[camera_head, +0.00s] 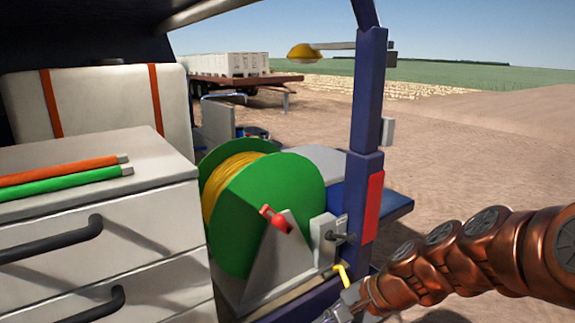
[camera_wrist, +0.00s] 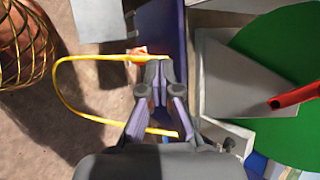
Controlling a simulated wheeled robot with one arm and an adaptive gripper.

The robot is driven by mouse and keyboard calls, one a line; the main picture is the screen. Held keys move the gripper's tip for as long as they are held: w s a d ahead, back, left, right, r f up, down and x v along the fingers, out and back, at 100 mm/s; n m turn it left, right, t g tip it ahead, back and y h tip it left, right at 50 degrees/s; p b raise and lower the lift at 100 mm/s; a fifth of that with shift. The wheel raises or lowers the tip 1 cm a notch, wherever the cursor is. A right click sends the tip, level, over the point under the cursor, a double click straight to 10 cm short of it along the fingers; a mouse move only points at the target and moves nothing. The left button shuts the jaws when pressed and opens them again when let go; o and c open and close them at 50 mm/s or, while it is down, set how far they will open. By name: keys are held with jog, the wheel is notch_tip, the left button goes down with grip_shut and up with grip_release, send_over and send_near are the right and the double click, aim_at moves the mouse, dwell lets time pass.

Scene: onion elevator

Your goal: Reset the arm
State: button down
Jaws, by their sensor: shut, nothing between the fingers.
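My copper arm (camera_head: 450,260) reaches in from the right edge of the head view, and its end runs down to the bottom edge. My gripper (camera_wrist: 158,72) points away from the wrist camera, with its fingertips together and nothing seen between them. A bent yellow rod or hose (camera_wrist: 85,62) curves around its left side; one end passes by the fingertips and another part shows beside the fingers. A yellow piece (camera_head: 342,273) also shows just above my arm's end in the head view. I cannot tell whether it touches the gripper.
A green reel (camera_head: 290,190) with yellow hose (camera_head: 222,185) and a red handle (camera_head: 275,219) stands left of the arm. A blue post (camera_head: 366,110) rises beside it. A grey drawer cabinet (camera_head: 120,225) carries orange and green rods. Open dirt (camera_head: 480,135) lies right.

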jog(key=s+d+f+n+g+h, duration=0.1)
jog(key=s+d+n+h, duration=0.3)
jog(key=s, duration=0.7)
jog(key=s+d+f+n+g+h, duration=0.2)
jog(key=s+d+n, duration=0.4)
jog(key=s, duration=0.6)
jog(key=shift+d+f+g+h, duration=0.2)
jog(key=shift+d+g+h, duration=0.25)
jog(key=shift+g+h, duration=0.35)
